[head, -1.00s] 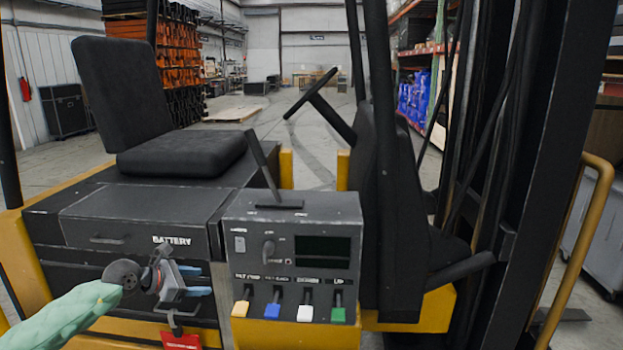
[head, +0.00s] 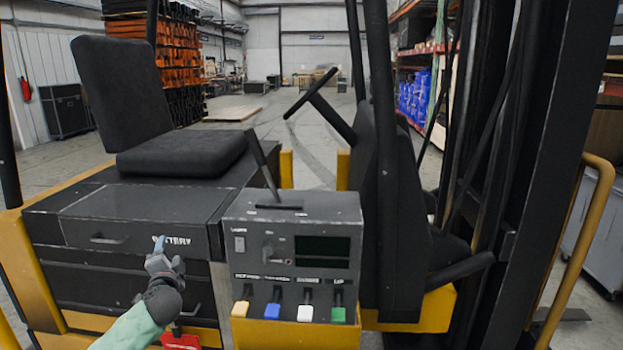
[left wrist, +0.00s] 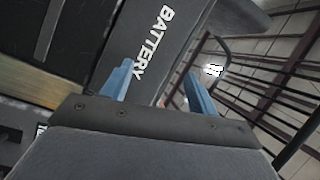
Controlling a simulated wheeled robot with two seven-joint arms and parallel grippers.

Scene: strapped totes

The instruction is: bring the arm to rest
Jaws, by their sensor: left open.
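My left gripper (head: 160,247) is in front of the forklift's battery compartment in the head view, just below the BATTERY lettering and partly covering it. In the left wrist view its two blue fingers (left wrist: 158,88) are spread apart with nothing between them. The dark battery panel (left wrist: 115,50) with white lettering lies beyond the fingers; I cannot tell the exact gap to it. My left arm (head: 135,325) has a pale green sleeve and comes in from the lower left. My right gripper is not in view.
A control box (head: 290,235) with white, yellow, blue and green levers stands right of the gripper. A red tag (head: 181,342) hangs below it. The seat (head: 180,152), steering wheel (head: 311,93) and dark mast (head: 520,150) surround the area. The warehouse floor (head: 235,108) behind is largely open.

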